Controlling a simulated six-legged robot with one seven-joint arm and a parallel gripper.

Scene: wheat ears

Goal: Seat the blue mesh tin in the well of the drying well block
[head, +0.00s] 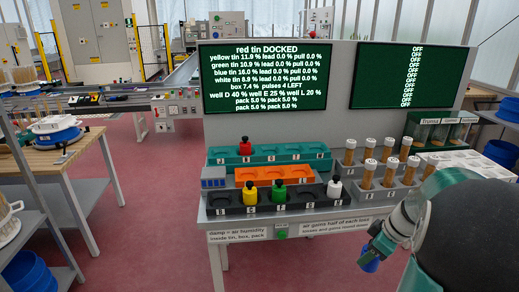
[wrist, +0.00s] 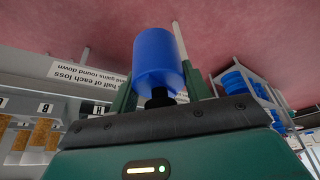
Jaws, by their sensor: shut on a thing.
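The blue mesh tin (wrist: 158,62) is a blue cylinder with a black neck, held between the fingers of my gripper (wrist: 160,84) in the wrist view. In the head view the tin (head: 370,264) hangs at the lower right, partly hidden by my gripper (head: 376,246), in front of the bench and apart from it. An orange block (head: 240,178) with round empty wells lies mid-bench. Behind it a teal block (head: 225,158) holds a red tin (head: 245,148). Block labels are too small to read, so I cannot tell which is the drying well block.
The dark front block (head: 222,209) holds yellow (head: 248,193), green (head: 278,194) and white (head: 334,187) tins. Corked tubes (head: 368,173) stand in racks at right. A screen (head: 265,78) reads "red tin DOCKED". A green button (head: 282,234) sits on the bench front.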

